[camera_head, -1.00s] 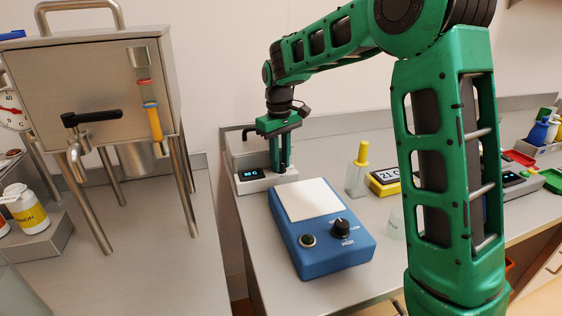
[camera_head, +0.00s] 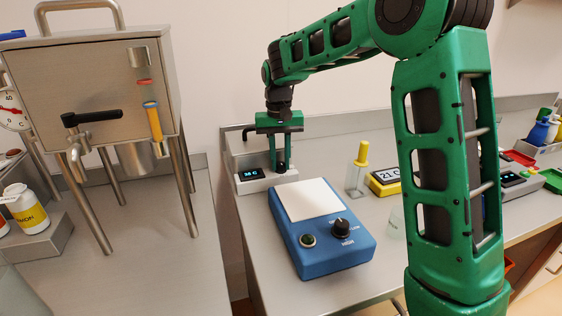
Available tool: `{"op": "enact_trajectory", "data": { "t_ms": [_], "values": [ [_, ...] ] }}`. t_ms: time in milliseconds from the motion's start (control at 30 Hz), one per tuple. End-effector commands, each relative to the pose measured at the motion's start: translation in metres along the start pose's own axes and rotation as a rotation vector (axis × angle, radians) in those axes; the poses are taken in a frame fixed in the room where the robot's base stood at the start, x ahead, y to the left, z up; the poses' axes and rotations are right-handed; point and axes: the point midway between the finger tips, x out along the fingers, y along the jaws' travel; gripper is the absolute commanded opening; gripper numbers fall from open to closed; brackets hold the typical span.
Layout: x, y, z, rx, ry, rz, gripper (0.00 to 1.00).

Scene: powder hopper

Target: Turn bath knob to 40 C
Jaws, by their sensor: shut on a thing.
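The bath (camera_head: 264,183) is a low pale metal unit at the back left of the right-hand bench, against the wall. Its small dark display (camera_head: 250,174) shows lit blue characters ending in C; the digits are too small to read surely. My green gripper (camera_head: 281,168) points straight down at the front of the bath, right of the display. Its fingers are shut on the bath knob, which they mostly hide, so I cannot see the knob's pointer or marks.
A blue device (camera_head: 324,252) with a white plate and black knob stands in front of the bath. A steel hopper (camera_head: 100,95) on legs stands left, across a gap between benches.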

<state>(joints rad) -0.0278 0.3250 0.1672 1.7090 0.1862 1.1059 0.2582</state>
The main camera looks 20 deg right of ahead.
Motion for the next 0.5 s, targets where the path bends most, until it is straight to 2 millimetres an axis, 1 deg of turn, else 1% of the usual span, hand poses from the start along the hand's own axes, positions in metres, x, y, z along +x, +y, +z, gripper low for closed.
{"op": "enact_trajectory", "data": {
  "t_ms": [200, 500],
  "values": [
    [-0.0015, 0.0007, -0.0015, 0.040, 0.003, -0.001, 0.00],
    [-0.0016, 0.0001, -0.0015, 0.043, 0.004, -0.001, 0.00]
  ]
}}
